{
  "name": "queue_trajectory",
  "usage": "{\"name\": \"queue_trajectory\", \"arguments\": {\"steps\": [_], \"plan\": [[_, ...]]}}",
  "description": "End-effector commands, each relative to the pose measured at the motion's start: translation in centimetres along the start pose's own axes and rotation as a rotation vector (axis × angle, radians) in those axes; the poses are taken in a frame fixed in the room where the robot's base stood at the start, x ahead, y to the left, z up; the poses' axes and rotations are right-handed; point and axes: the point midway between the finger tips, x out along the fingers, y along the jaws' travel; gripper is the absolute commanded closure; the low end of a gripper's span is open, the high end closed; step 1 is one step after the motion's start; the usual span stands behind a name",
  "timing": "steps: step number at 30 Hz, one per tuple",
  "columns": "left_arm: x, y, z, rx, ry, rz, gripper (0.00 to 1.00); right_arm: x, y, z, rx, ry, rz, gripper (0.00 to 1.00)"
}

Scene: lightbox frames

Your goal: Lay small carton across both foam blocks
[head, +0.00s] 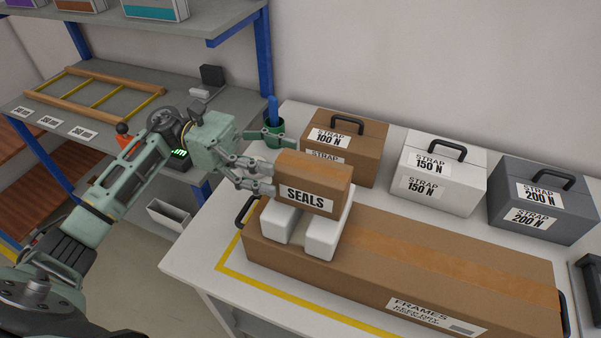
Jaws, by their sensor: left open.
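The small brown carton (313,182), labelled SEALS, lies across the tops of both white foam blocks and looks level. The left foam block (279,222) and the right foam block (324,237) stand side by side, a gap between them, on the left end of a long FRAMES carton (400,262). My left gripper (277,163) is open at the carton's left end, with one finger behind it and the other by its front left edge. Whether a finger still touches the carton cannot be told. The carton hides the blocks' rear tops. My right gripper is not in view.
Behind the long carton stand a brown 100 N case (367,144), a white 150 N case (438,178) and a grey 200 N case (545,205). Yellow tape edges the white table (207,262).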

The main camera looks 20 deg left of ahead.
Motion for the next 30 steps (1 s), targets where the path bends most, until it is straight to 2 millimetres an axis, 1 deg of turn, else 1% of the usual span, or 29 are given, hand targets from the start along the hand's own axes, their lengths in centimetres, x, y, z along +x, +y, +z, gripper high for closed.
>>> {"name": "queue_trajectory", "arguments": {"steps": [1, 3, 6, 9, 14, 30], "plan": [[-1.2, 0.1, -0.5, 0.001, 0.002, 0.003, 0.35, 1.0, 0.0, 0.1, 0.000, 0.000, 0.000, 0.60], [-2.4, 0.1, -0.4, 0.002, 0.001, 0.003, 0.35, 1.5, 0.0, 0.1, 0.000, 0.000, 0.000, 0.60], [-3.7, 0.1, -0.2, 0.000, 0.000, 0.001, 0.35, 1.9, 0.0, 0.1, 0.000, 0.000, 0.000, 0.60], [-4.5, 0.0, -0.1, 0.001, 0.000, 0.000, 0.35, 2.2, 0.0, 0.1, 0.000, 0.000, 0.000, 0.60], [-4.9, 0.0, 0.1, 0.001, -0.001, 0.000, 0.35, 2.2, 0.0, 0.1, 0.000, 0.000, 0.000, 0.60], [-4.9, 0.0, 0.1, 0.000, -0.001, -0.001, 0.35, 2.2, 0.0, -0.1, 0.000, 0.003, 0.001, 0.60]]}}
